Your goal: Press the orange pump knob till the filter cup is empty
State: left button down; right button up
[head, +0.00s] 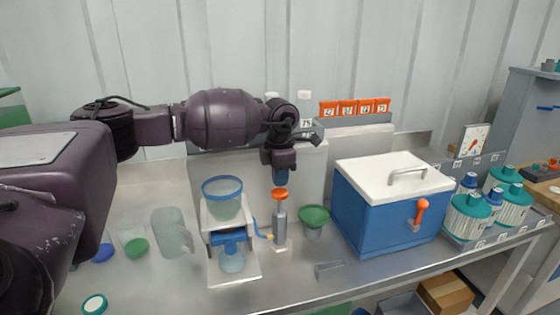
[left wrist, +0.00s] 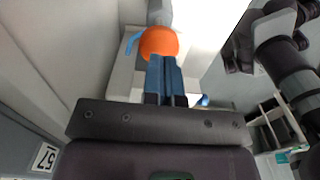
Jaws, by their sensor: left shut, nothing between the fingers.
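The orange pump knob (head: 280,194) tops a grey pump cylinder (head: 280,220), with a blue tube towards the filter stand. The filter cup (head: 222,203) is clear with a blue rim and sits upright on a white stand (head: 246,268). Its content looks pale grey-green; the level is hard to tell. A clear vessel (head: 231,260) stands below it. My left gripper (head: 280,181) is shut and empty, pointing down just above the knob. In the left wrist view, its blue fingertips (left wrist: 163,62) overlap the orange knob (left wrist: 158,40); contact is unclear. My right gripper does not show.
A clear jug (head: 171,232) stands left of the stand. A green funnel-topped vessel (head: 314,216) stands close right of the pump. A blue cooler box (head: 380,217) with a white lid is farther right, beside teal-lidded jars (head: 467,215). The bench front before the pump is mostly clear.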

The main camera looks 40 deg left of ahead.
aim_at(280, 191)
pick_arm(q)
jog(key=shift+f, duration=1.1)
notch_tip(280, 191, down, 5)
jog(key=shift+r+b, duration=0.2)
jog(key=shift+b, duration=0.65)
jog(key=shift+s+r, duration=0.1)
jog(key=shift+s, duration=0.05)
jog(key=shift+r, duration=0.2)
notch_tip(280, 191, up, 4)
jog(key=p, duration=0.2)
jog(key=shift+r+p, duration=0.15)
jog(key=shift+p, duration=0.2)
notch_tip(280, 191, up, 10)
jog(key=shift+b, duration=0.3)
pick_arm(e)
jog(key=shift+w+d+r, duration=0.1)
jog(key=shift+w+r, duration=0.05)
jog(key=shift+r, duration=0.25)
